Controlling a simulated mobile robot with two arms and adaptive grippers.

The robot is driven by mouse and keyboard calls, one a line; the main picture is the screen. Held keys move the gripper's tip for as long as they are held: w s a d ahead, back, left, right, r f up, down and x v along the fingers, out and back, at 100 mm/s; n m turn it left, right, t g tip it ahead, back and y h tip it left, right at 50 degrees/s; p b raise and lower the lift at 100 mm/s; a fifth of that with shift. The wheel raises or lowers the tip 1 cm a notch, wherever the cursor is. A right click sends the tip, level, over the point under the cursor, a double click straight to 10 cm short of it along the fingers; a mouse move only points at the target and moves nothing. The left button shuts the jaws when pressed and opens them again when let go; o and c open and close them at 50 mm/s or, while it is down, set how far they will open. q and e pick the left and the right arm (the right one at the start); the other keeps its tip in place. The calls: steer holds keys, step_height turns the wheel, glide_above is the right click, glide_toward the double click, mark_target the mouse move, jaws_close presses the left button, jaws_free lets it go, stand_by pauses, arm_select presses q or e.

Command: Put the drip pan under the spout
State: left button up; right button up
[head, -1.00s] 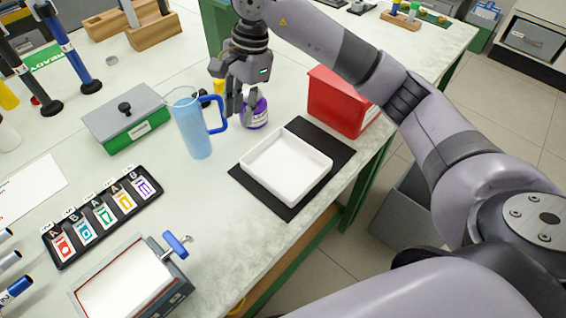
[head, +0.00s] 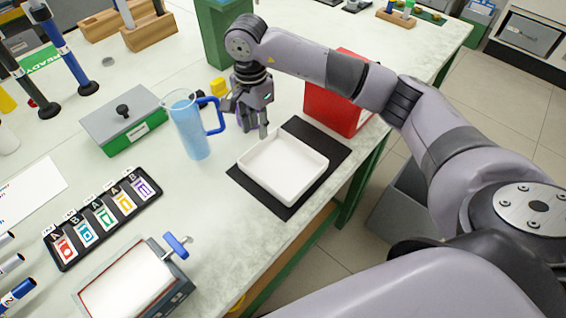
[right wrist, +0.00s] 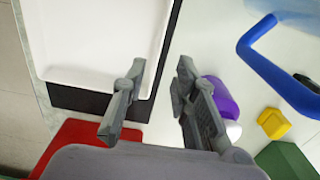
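The white drip pan (head: 283,166) lies flat on a black mat (head: 245,187) near the table's right edge. Its white floor and rim also show in the right wrist view (right wrist: 95,40). A grey box with a blue-handled tap and short metal spout (head: 185,240) stands at the front of the table, nearer me than the pan. My right gripper (head: 257,136) is above the pan's far rim, fingers pointing down. In the right wrist view the gripper (right wrist: 158,75) has its fingers apart with nothing between them. My left gripper is out of view.
A blue pitcher (head: 190,128) stands left of my right gripper. A purple-and-white item (right wrist: 220,98) is close beside a finger. A red bin (head: 328,105) stands behind the mat. A labelled black strip (head: 140,215) and green-grey box (head: 122,122) lie left. Table between pan and tap is clear.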

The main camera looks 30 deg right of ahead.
steer(key=shift+s+f+p, duration=0.15)
steer(key=shift+f+p, duration=0.55)
steer(key=shift+f, duration=2.25)
steer(key=shift+c, duration=0.3)
jaws_close()
